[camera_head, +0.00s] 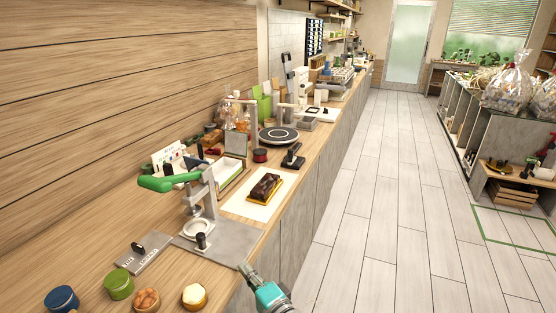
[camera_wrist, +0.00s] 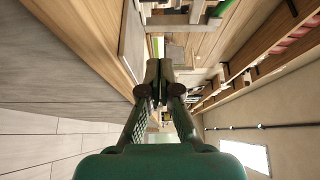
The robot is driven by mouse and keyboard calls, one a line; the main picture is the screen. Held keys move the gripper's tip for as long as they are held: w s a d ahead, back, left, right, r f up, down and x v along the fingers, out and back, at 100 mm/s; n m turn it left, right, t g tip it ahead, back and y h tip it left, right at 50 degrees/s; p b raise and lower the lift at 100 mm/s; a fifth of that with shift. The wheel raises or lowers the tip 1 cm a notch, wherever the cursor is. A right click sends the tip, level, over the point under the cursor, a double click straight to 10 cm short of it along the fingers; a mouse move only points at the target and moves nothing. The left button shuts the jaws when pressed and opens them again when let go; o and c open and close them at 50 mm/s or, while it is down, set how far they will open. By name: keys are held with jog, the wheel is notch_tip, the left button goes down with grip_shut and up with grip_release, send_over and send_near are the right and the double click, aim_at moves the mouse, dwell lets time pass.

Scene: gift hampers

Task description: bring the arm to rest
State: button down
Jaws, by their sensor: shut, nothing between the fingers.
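My gripper shows in the wrist view (camera_wrist: 159,82) with its two dark fingers together and nothing between them. The wrist picture is turned on its side, with the counter and shelves beyond the fingers. In the head view part of my arm, with a teal section, rises at the bottom edge beside the counter's front edge. The arm end is apart from the things on the wooden counter (camera_head: 150,208).
A press with a green handle (camera_head: 168,184) stands on the counter near a chocolate-topped block (camera_head: 265,187) on a white sheet. Several small round pots, including a green one (camera_head: 118,284), stand at the near end. The tiled floor (camera_head: 390,200) is clear. Wrapped hampers (camera_head: 507,88) stand at right.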

jog(key=s+d+f+n+t+h, duration=0.15)
jog(key=s+d+f+h, duration=0.25)
jog(key=s+d+f, duration=0.5)
jog(key=s+d+f+n+h, duration=0.25)
jog(key=s+d+f, duration=0.25)
jog(key=s+d, duration=0.75)
jog(key=s+d+r+n+h, duration=0.1)
jog(key=s+d+r+n, duration=0.1)
jog(key=s, duration=0.6)
jog(key=s+d+r+n+h, duration=0.2)
jog(key=s+d+r, duration=0.1)
jog(key=s, duration=0.5)
jog(key=s+d+r+n+h, duration=0.2)
jog(key=s, duration=0.6)
jog(key=shift+s+d+r, duration=0.15)
jog(key=shift+d, duration=0.05)
